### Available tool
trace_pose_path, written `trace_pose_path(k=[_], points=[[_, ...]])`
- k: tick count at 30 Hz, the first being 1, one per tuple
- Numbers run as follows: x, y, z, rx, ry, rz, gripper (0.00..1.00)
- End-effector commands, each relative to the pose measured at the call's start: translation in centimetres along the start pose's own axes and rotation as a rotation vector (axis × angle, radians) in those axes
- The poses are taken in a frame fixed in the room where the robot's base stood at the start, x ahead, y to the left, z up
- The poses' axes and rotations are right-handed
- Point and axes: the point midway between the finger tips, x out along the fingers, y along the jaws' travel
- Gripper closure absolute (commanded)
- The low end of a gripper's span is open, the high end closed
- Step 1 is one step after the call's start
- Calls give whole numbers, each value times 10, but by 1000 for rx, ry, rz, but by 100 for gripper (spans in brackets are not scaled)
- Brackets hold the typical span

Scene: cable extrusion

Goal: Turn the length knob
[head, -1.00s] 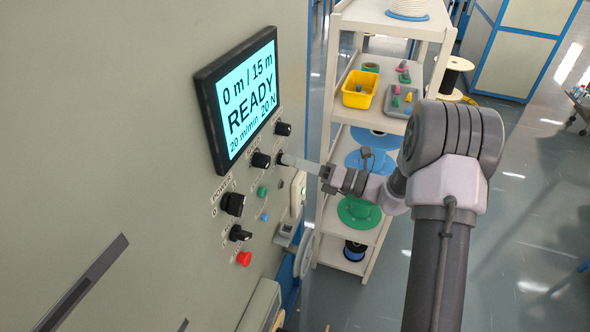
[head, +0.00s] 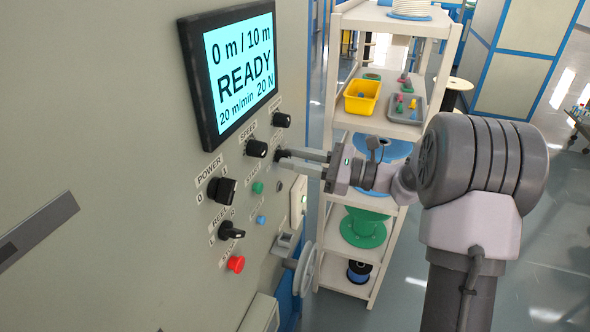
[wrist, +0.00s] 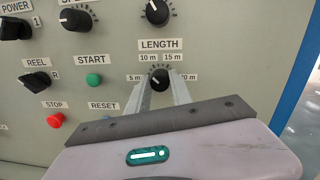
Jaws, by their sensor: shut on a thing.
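The length knob (wrist: 159,78) is a small black dial under the LENGTH label, with marks 5 m, 10 m, 15 m and 20 m around it. My gripper (wrist: 160,84) is shut on the knob, with one finger on each side in the wrist view. In the head view my gripper (head: 284,157) reaches the panel from the right and its fingertips mostly cover the knob. The knob's white line points roughly up, toward the 10 m side. The screen (head: 238,75) reads 0 m / 10 m, READY, 20 m/min, 20 N.
Around it are the speed knob (wrist: 76,19), another black knob (wrist: 157,11) above, the green start button (wrist: 94,79), the reel switch (wrist: 35,79) and the red stop button (wrist: 55,120). A shelf (head: 385,75) with spools and bins stands behind my arm.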

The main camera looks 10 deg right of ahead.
Motion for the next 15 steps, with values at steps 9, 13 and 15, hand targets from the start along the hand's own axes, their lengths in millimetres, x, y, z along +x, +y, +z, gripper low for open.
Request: trace_pose_path(k=[9, 13, 15], points=[[0, 1, -5, -298, 18, 26, 100], [0, 2, -4, -414, 25, 36, 100], [0, 2, -4, -472, 28, 42, 100]])
